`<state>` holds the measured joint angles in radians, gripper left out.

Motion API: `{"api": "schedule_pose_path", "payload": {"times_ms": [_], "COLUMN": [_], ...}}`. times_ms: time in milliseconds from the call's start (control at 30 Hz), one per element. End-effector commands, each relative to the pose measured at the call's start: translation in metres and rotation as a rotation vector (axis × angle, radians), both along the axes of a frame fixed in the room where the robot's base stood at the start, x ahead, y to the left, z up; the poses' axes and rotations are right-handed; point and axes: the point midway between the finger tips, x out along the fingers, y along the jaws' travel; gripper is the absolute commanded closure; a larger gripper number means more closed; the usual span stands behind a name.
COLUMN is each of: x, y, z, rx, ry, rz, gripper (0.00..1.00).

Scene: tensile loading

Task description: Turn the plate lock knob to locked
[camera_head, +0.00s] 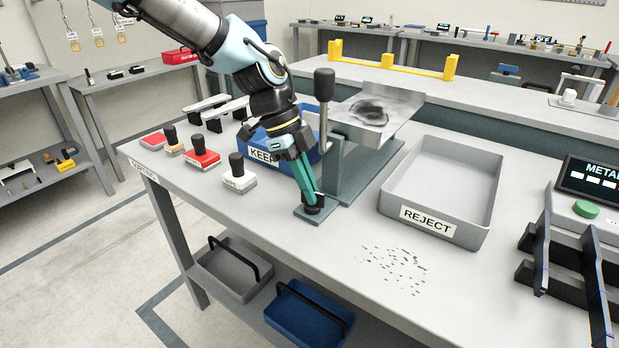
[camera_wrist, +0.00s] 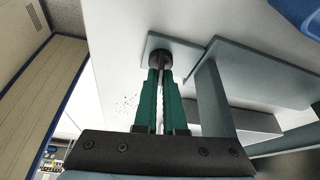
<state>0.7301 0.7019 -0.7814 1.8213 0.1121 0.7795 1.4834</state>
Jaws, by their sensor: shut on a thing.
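The plate lock knob (camera_head: 313,207) is a small black knob on a grey-blue base plate at the foot of the plate stand (camera_head: 350,175). My gripper (camera_head: 316,194) reaches down to it with its green fingers, shut on the knob. In the wrist view the fingers of my gripper (camera_wrist: 160,75) close on the black knob (camera_wrist: 160,59), which sits on its small plate. The fingers hide part of the knob, and I cannot tell which way it is turned. A grey metal plate (camera_head: 395,108) with a dark patch lies tilted on top of the stand.
An upright lever with a black grip (camera_head: 324,85) stands close beside my gripper. The grey REJECT tray (camera_head: 480,160) is to the right and the blue KEEP bin (camera_head: 262,137) behind my arm. Several black-handled blocks stand at left.

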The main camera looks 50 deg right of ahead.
Motion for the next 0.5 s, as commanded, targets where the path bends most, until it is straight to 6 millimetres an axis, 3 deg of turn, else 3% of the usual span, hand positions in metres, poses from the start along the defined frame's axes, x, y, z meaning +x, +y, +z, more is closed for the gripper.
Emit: {"api": "schedule_pose_path", "payload": {"times_ms": [500], "x": [0.0005], "y": [-0.0014], "z": [0.0001], "rx": [0.000], "ry": [-0.001], "rz": [-0.200], "gripper": [1.00]}}
